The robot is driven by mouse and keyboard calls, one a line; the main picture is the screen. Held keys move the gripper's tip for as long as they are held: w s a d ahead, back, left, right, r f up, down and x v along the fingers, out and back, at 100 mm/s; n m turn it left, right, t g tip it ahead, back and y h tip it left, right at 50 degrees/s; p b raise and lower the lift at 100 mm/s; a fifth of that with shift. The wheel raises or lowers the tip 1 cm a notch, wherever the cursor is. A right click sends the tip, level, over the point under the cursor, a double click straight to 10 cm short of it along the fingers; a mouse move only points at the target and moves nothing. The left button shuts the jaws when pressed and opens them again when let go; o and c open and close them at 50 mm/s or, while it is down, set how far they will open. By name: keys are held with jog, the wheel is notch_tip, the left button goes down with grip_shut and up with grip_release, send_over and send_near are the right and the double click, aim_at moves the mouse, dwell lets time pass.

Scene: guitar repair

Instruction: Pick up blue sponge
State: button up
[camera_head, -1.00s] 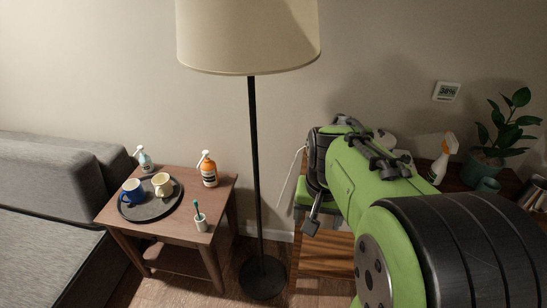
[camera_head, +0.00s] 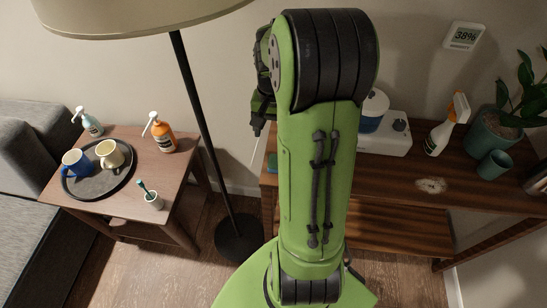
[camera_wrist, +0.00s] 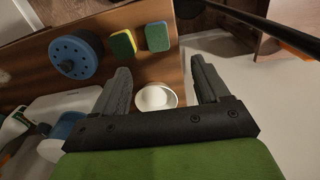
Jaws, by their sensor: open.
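In the wrist view a blue sponge (camera_wrist: 158,36) lies on the wooden table top, near its edge. A yellow and green sponge (camera_wrist: 122,43) lies beside it on the left. My gripper (camera_wrist: 160,66) is open and empty. Its fingers are apart, with the blue sponge ahead of them, past the fingertips. In the head view a small teal-blue patch, probably the blue sponge (camera_head: 272,162), shows at the table's left end, beside my arm. My arm hides much of that table.
A white bowl (camera_wrist: 155,97) shows between my fingers. A round blue object (camera_wrist: 75,55) lies left of the sponges. A spray bottle (camera_head: 438,132) and potted plant (camera_head: 497,130) stand on the right. A floor lamp (camera_head: 203,130) and side table (camera_head: 120,200) stand left.

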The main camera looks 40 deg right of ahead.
jog(key=b, duration=0.2)
send_over(276, 161)
jog(key=f, duration=0.8)
jog(key=shift+w+a+f, duration=0.1)
jog(key=shift+w+a, duration=0.1)
jog(key=shift+w, duration=0.05)
jog(key=f+b, duration=0.1)
jog(key=f, duration=0.1)
jog(key=f+b, duration=0.1)
jog(key=f, duration=0.2)
jog(key=shift+s+d+f+b, duration=0.15)
jog(key=shift+d+f+b, duration=0.1)
jog(key=shift+b, duration=0.15)
jog(key=shift+r, duration=0.1)
jog(key=shift+a, duration=0.1)
jog(key=c, duration=1.2)
jog(key=shift+o, duration=0.2)
